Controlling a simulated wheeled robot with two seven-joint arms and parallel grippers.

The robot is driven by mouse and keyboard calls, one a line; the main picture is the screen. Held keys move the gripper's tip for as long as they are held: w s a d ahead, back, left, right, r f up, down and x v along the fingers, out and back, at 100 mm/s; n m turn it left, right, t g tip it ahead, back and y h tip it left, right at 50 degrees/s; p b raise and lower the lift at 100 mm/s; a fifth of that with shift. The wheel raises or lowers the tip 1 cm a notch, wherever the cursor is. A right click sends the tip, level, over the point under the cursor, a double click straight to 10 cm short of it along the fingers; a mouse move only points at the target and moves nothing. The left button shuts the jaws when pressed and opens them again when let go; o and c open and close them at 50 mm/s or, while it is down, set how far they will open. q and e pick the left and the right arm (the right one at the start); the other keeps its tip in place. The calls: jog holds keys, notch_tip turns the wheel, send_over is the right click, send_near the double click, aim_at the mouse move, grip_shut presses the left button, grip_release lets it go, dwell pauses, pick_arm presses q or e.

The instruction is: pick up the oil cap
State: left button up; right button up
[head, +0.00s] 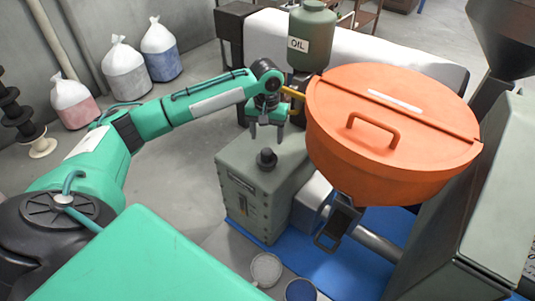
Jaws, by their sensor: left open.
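A small dark knobbed cap (266,158), which looks like the oil cap, sits on the top of a grey-green box (250,195) near the middle of the head view. My left gripper (267,136) points down just above the cap. Its two fingers are apart, with nothing seen between them. The fingertips appear a little above the cap, and I cannot tell the exact gap. My right gripper is not in view.
A large orange lidded tub (400,125) stands close on the right of the box. A green OIL container (312,38) stands behind. Two small round tubs (266,269) (300,290) sit in front. Filled bags (160,52) stand on the floor at left.

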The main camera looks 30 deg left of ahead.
aim_at(267, 151)
pick_arm(q)
notch_tip(267, 151, down, 3)
jog(key=shift+w+r, duration=0.1)
jog(key=shift+r, duration=0.1)
jog(key=shift+a+f+p, duration=0.1)
jog(key=shift+f+p, duration=0.6)
jog(key=shift+f, duration=0.25)
notch_tip(267, 151, down, 4)
jog(key=shift+r+p, duration=0.25)
jog(key=shift+p, duration=0.3)
jog(key=shift+f, duration=0.2)
jog(key=c, duration=1.1)
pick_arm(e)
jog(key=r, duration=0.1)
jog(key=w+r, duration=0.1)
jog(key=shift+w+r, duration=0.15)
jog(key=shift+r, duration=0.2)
